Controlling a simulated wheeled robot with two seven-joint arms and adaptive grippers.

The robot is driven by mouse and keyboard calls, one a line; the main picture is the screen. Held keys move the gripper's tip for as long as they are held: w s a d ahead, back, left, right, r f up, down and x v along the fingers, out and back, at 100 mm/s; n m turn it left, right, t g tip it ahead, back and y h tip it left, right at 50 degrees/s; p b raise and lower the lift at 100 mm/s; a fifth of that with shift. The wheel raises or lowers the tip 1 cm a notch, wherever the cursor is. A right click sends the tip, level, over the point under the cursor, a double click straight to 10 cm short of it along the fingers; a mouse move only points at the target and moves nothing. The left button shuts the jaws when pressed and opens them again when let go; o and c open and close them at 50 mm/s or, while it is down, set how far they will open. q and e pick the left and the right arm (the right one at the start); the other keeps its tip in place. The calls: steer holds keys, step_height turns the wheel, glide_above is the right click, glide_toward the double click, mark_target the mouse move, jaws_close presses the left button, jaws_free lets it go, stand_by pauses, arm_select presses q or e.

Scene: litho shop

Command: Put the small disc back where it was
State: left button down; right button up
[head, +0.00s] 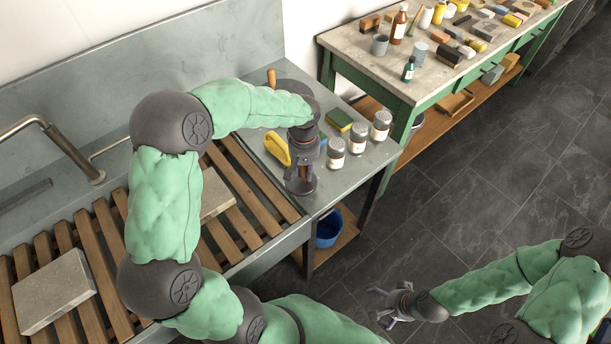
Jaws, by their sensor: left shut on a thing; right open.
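My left gripper (303,162) points down over the front of the grey metal counter, just right of the wooden slats. It is shut on a small dark disc (300,187) at its fingertips. The fingers cover part of the disc, and I cannot tell whether it touches the counter. A larger dark round thing (291,89) lies at the back of the counter, partly hidden by my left arm; a wooden handle (271,77) shows beside it. My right gripper (384,306) is open and empty over the floor at the lower right.
Three lidded shakers (358,138), a green-and-yellow sponge (339,120) and a yellow object (277,147) stand close around the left gripper. Stone slabs (55,291) lie on the slatted sink (232,243). A green bench (400,82) with bottles and blocks stands behind. A blue bucket (327,230) is below.

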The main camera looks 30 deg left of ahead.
arm_select(q)
steer(key=shift+w+f, duration=0.3)
steer(key=shift+w+f+b, duration=0.1)
steer(key=shift+f+b, duration=0.4)
steer(key=shift+f, duration=1)
steer(key=shift+f, duration=0.15)
steer(key=c, duration=1)
jaws_free()
step_height(320, 180, up, 12)
steer(key=p, duration=0.3)
